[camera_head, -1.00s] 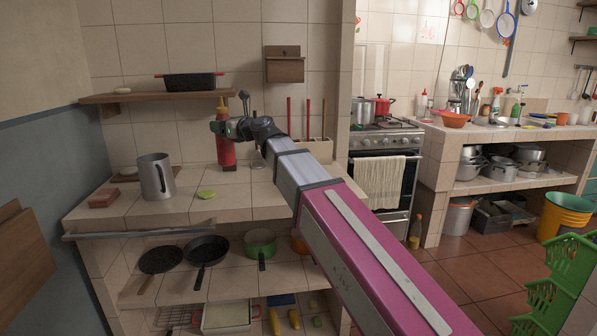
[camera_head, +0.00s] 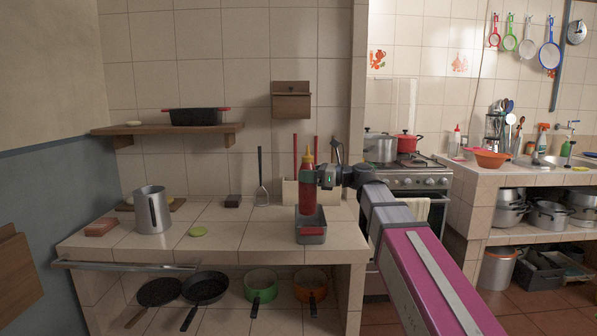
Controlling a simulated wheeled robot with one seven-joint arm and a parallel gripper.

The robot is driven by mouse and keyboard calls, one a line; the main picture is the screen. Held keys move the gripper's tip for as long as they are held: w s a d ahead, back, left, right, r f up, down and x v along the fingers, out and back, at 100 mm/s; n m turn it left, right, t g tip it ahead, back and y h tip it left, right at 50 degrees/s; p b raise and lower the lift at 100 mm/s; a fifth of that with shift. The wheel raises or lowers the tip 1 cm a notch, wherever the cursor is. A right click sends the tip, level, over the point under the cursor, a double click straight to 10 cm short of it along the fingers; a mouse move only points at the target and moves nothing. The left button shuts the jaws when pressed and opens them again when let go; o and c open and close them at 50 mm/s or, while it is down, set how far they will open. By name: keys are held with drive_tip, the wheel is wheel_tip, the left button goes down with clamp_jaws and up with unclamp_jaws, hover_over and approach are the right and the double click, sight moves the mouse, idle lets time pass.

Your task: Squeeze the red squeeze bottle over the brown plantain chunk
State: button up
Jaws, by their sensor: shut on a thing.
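The red squeeze bottle (camera_head: 307,196) is upright with its yellow tip pointing up. My gripper (camera_head: 309,177) is shut on its upper part, reaching in from the right. The bottle's lower end overlaps a small grey metal tin (camera_head: 311,238) on the counter. I cannot tell whether the bottle is above, behind or inside the tin. I cannot make out a brown plantain chunk; the inside of the tin is largely hidden.
A utensil holder (camera_head: 290,192) stands behind the bottle.

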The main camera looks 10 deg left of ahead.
sight(310, 188)
drive_tip(key=w+n, duration=0.4)
drive_tip(key=n, duration=0.8)
drive_tip(key=w+n, duration=0.5)
drive_tip(key=n, duration=0.7)
drive_tip(key=shift+s+d+f+n, duration=0.15)
drive_tip(key=shift+s+f+n, duration=0.65)
drive_tip(key=shift+s+n, duration=0.95)
drive_tip(key=shift+s+d+f+n, duration=0.1)
drive_tip(key=shift+s+f+n, duration=0.95)
drive_tip(key=shift+n, duration=1.2)
drive_tip(key=shift+s+d+f+n, duration=0.15)
drive_tip(key=shift+s+f+n, duration=0.45)
drive_tip(key=shift+s+n, duration=1.25)
drive_tip(key=shift+w, duration=0.2)
drive_tip(key=c, duration=0.4)
